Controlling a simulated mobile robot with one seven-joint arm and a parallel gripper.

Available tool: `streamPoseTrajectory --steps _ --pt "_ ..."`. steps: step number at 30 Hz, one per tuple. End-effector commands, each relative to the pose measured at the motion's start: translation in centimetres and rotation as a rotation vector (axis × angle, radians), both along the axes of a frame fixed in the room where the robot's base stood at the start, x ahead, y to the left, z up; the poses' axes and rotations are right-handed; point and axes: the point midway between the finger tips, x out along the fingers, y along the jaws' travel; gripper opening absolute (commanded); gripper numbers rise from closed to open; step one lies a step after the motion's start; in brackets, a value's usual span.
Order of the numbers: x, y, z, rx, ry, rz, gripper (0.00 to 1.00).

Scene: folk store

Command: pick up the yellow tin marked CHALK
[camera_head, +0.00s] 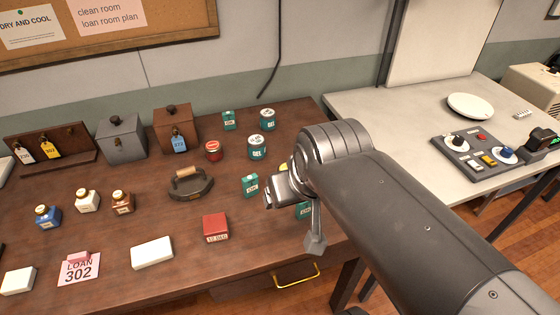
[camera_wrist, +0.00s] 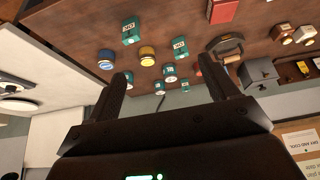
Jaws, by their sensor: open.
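A round tin with a yellow top (camera_wrist: 147,52) stands on the brown table, near the middle of the wrist view; its marking is too small to read. In the head view only a sliver of yellow (camera_head: 284,166) shows behind my wrist, the rest hidden. My gripper (camera_head: 270,196) is over the right part of the table. In the wrist view my gripper (camera_wrist: 163,72) has its two dark fingers wide apart with nothing between them. The yellow tin appears beyond the fingertips, between their directions, and apart from them.
A red round tin (camera_head: 214,150), a dark iron (camera_head: 190,184) and a red box (camera_head: 215,228) are to the left.

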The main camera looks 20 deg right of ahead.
Motion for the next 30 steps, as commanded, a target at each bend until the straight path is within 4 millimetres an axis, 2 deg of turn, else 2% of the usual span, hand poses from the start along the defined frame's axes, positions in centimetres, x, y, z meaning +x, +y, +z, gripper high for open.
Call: streamPoseTrajectory --steps 5,11,16,23,30 --pt "1.8 -0.3 0.3 -0.01 0.036 0.004 0.79" --pt "6.3 -1.1 0.4 -0.031 0.12 0.015 0.79" --pt "10.5 -2.1 -0.3 -0.043 0.193 0.029 0.79" --pt "16.2 -3.7 -2.6 -0.049 0.294 0.053 0.79" --pt "21.9 -5.8 -6.7 -0.043 0.395 0.079 0.79"
